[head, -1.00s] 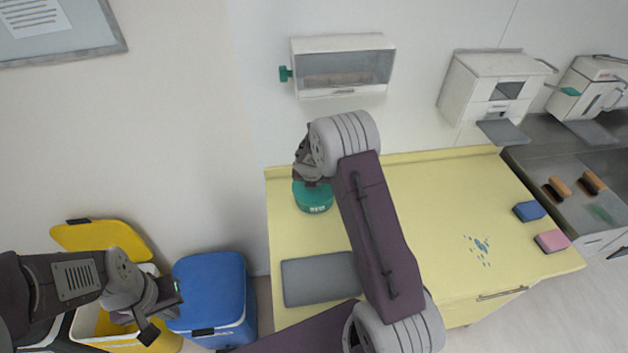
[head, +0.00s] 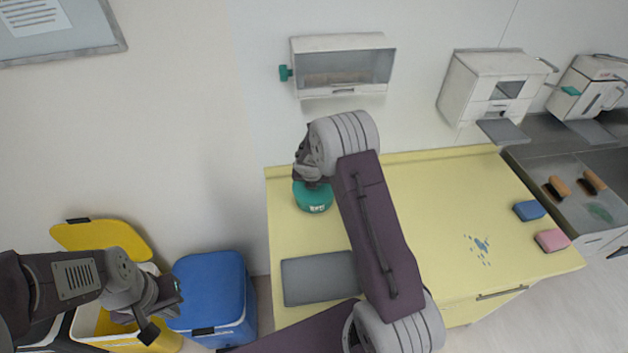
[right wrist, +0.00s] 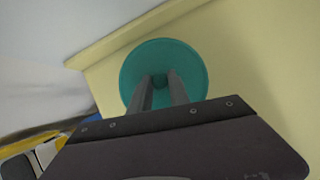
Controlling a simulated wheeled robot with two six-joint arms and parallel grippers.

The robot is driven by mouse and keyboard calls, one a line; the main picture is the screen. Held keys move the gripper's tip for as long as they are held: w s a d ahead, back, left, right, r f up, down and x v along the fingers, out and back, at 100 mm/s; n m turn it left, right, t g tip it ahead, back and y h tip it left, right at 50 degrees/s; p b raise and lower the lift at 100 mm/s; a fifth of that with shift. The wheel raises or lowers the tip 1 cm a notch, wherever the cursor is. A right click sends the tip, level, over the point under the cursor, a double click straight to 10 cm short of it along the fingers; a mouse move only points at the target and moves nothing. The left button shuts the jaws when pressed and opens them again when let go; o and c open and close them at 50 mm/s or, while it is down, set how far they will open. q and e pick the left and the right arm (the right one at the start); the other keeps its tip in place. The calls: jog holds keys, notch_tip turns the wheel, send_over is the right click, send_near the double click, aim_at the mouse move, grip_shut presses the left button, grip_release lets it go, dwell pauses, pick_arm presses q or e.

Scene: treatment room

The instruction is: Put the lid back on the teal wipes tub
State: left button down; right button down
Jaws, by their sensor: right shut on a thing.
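The teal wipes tub (head: 315,206) stands upright at the back left of the yellow counter, with white marking on its front. My right gripper (head: 307,180) is directly above it and hides most of its top. In the right wrist view, the right gripper (right wrist: 160,80) is shut on the small knob in the middle of the round teal lid (right wrist: 134,78). The lid covers the tub from above there, so I cannot tell whether it is seated on the rim. My left gripper (head: 164,306) is open and empty, low at the left near the bins.
A grey mat (head: 315,279) lies in front of the tub. A blue sponge (head: 529,211) and a pink sponge (head: 552,240) lie at the counter's right, near a blue spill (head: 480,245). A wall cabinet (head: 343,70) hangs behind. A blue bin (head: 210,290) stands left of the counter.

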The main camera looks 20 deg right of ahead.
jog(key=c, duration=0.7)
grip_release()
notch_tip(320, 180, up, 7)
jog(key=p, duration=0.7)
jog(key=shift+r, duration=0.1)
grip_shut()
